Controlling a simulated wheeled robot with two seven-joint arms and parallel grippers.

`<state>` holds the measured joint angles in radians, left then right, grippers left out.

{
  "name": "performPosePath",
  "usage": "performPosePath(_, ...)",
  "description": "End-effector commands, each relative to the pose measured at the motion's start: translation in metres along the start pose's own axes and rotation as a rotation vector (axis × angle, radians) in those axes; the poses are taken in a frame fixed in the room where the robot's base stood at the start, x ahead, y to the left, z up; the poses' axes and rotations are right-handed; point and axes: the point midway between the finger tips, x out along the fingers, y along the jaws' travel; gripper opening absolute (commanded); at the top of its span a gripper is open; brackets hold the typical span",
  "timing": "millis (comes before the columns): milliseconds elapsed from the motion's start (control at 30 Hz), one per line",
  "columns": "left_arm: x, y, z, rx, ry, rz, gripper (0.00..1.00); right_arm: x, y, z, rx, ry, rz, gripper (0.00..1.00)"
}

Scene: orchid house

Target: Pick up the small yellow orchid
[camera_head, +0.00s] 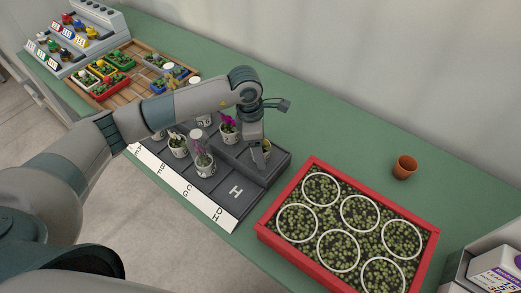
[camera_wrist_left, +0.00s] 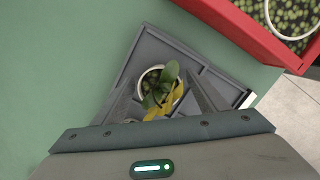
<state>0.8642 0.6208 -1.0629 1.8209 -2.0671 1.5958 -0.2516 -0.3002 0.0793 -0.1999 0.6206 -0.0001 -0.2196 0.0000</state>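The small yellow orchid (camera_wrist_left: 165,103) has green leaves and yellow blooms and stands in a white pot (camera_wrist_left: 142,82) in a corner compartment of the grey tray. My left gripper (camera_wrist_left: 162,84) is open above it, one finger on each side of the plant. I cannot tell whether the fingers touch the pot. In the head view the left gripper (camera_head: 258,150) points down at the tray's far right corner and mostly hides the orchid (camera_head: 267,147). My right gripper is not in view.
The grey tray (camera_head: 236,190) holds several other potted orchids, including a magenta one (camera_head: 228,124). A red crate (camera_head: 298,247) of small plants with white rings stands to the right. A terracotta pot (camera_head: 404,167) stands behind it. The bench (camera_head: 345,130) is clear behind the tray.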

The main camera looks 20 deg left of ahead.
Motion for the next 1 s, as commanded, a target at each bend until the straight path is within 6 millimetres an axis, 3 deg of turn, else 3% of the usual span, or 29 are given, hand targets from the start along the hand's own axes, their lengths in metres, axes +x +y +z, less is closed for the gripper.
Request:
performPosePath(33, 0.0, 0.0, 0.0, 0.0, 0.0, 0.0, 0.57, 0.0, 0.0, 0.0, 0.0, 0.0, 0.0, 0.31)
performPosePath(200, 0.0, 0.0, 0.0, 0.0, 0.0, 0.0, 0.2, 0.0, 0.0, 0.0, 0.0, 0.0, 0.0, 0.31)
performPosePath(633, -0.005, 0.001, 0.001, -0.001, -0.001, 0.001, 0.2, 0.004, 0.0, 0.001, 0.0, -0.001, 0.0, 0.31)
performPosePath(900, -0.037, 0.002, 0.006, 0.002, -0.003, 0.005, 0.2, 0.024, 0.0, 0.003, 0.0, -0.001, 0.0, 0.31)
performPosePath(1000, -0.045, -0.013, 0.019, 0.007, -0.004, 0.002, 0.2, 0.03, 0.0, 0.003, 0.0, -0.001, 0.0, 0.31)
